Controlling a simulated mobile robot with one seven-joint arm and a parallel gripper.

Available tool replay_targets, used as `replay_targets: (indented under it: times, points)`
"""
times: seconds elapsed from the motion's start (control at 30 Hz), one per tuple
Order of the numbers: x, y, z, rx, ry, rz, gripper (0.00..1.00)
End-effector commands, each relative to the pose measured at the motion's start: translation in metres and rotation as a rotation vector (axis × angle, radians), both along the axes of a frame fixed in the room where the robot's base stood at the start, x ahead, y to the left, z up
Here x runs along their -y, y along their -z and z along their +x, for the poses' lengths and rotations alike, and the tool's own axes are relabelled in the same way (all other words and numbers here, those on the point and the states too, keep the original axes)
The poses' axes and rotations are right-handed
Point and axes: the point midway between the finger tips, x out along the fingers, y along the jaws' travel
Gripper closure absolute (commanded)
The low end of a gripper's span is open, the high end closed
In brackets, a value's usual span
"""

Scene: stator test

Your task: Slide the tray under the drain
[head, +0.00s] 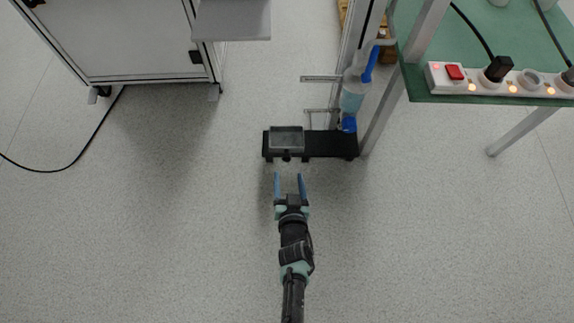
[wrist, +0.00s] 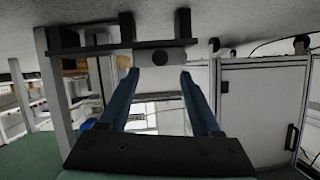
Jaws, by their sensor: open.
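The tray (head: 286,139) is a grey, shallow rectangular box on the left part of a low black stand. A small dark knob (head: 287,156) sticks out of its near side. The drain is the blue lower end (head: 348,124) of a clear, blue-topped filter unit (head: 353,92), over the stand's right end. My gripper (head: 289,177) is open and empty, just short of the tray, fingers pointing at it. The wrist view looks upside down. There the open fingers (wrist: 158,76) frame the tray's pale front (wrist: 168,55) and its round dark knob, apparently without touching.
The black stand (head: 320,144) stands on the grey floor by a metal frame post (head: 380,112). A green-topped table (head: 520,50) with a power strip (head: 500,82) is at the right. A white cabinet (head: 145,45) is at the upper left. The floor around my arm is clear.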

Motion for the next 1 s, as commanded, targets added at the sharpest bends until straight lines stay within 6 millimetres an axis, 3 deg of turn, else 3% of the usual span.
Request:
replay_targets:
  times: [0.03, 0.4, 0.87, 1.0]
  points:
    - [-0.001, 0.010, 0.010, 0.002, -0.001, -0.001, 0.35]
    - [-0.004, 0.026, 0.055, 0.001, -0.002, -0.001, 0.35]
    - [-0.004, 0.026, 0.063, -0.001, -0.001, -0.001, 0.35]
    - [-0.004, 0.026, 0.063, -0.001, -0.001, -0.001, 0.59]
